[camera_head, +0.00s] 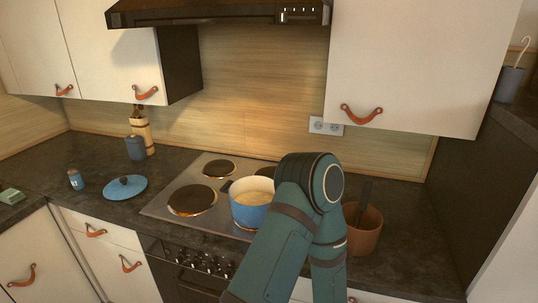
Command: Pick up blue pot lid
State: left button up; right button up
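The blue pot lid (125,187) lies on the dark countertop left of the stove. It is round and flat with a small dark knob on top. A blue pot (250,206) with pale yellowish contents stands uncovered on the stove, partly hidden by my teal arm. The arm's bent joint rises in front of the stove's right side, and no fingers show on it. Neither of my grippers is in view, and nothing touches the lid.
The stove (165,210) has several round burners. A small blue jar (76,180) stands left of the lid, and a blue canister (136,148) stands behind it. A brown pot (364,236) is right of my arm. Cabinets and a hood (215,12) hang above.

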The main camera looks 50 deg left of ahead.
aim_at(128, 186)
jog(key=u, duration=2.55)
jog(key=i+j+z, duration=0.1)
jog(key=z, duration=0.3)
jog(key=j+z, duration=0.15)
jog(key=z, duration=0.25)
jog(key=i+j+z, duration=0.1)
jog(key=z, duration=0.25)
jog(key=j+z, duration=0.3)
jog(key=j, duration=0.2)
jog(key=j+z, duration=0.3)
jog(key=j, duration=0.2)
jog(key=j+z, duration=0.1)
jog(key=j, duration=0.4)
jog(key=k+j+z, duration=0.1)
jog(key=j, duration=0.35)
